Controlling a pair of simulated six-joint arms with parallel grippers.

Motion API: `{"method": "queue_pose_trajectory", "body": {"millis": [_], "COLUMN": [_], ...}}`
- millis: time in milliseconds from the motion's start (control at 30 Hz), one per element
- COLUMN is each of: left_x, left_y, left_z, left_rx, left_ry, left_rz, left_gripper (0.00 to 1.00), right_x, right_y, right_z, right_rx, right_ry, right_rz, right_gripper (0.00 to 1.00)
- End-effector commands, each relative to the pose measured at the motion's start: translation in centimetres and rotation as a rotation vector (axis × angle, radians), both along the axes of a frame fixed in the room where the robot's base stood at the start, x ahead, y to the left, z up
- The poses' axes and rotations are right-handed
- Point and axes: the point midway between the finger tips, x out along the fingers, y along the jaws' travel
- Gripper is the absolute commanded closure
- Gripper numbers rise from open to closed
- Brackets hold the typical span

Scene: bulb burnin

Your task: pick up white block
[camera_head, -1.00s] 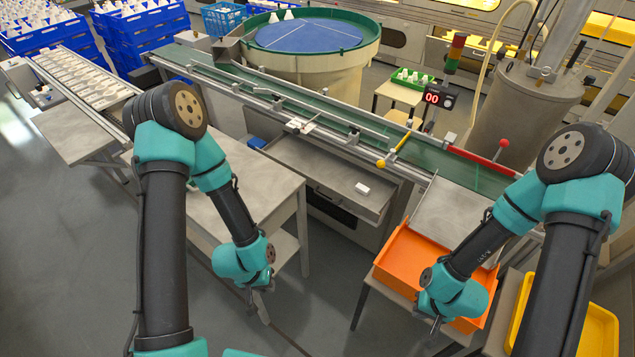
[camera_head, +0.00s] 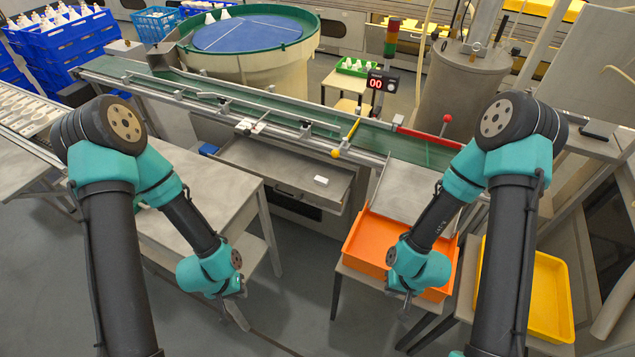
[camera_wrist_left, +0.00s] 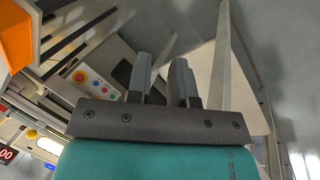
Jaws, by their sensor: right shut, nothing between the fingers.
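The white block (camera_head: 321,180) is a small pale bar lying on the grey metal drawer tray (camera_head: 270,171) below the conveyor. My left gripper (camera_head: 238,296) hangs down in front of the tray, lower left of the block and well apart from it. In the left wrist view its two fingers (camera_wrist_left: 162,76) stand apart with nothing between them. The block cannot be made out in that view. My right gripper (camera_head: 405,308) points down in front of the orange bin (camera_head: 372,237), shut and empty, lower right of the block.
A green conveyor (camera_head: 280,118) with metal rails runs behind the tray. A grey table (camera_head: 190,195) stands to the left. A yellow tray (camera_head: 545,290) lies at the right. A grey chute (camera_head: 402,190) slopes down to the orange bin. Open floor lies between the table and bin.

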Motion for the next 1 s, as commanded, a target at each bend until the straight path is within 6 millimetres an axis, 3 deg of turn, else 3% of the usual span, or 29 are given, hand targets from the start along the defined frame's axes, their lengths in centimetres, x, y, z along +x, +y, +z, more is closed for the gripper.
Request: {"method": "queue_pose_trajectory", "body": {"millis": [500, 1000], "left_x": [0.00, 0.00], "left_y": [0.00, 0.00], "left_z": [0.00, 0.00], "left_rx": [0.000, 0.000], "left_ry": [0.000, 0.000], "left_rz": [0.000, 0.000], "left_gripper": [0.78, 0.31], "right_x": [0.00, 0.00], "right_y": [0.00, 0.00], "right_z": [0.00, 0.00], "right_rx": [0.000, 0.000], "right_ry": [0.000, 0.000], "right_rz": [0.000, 0.000], "right_gripper": [1.00, 1.00]}}
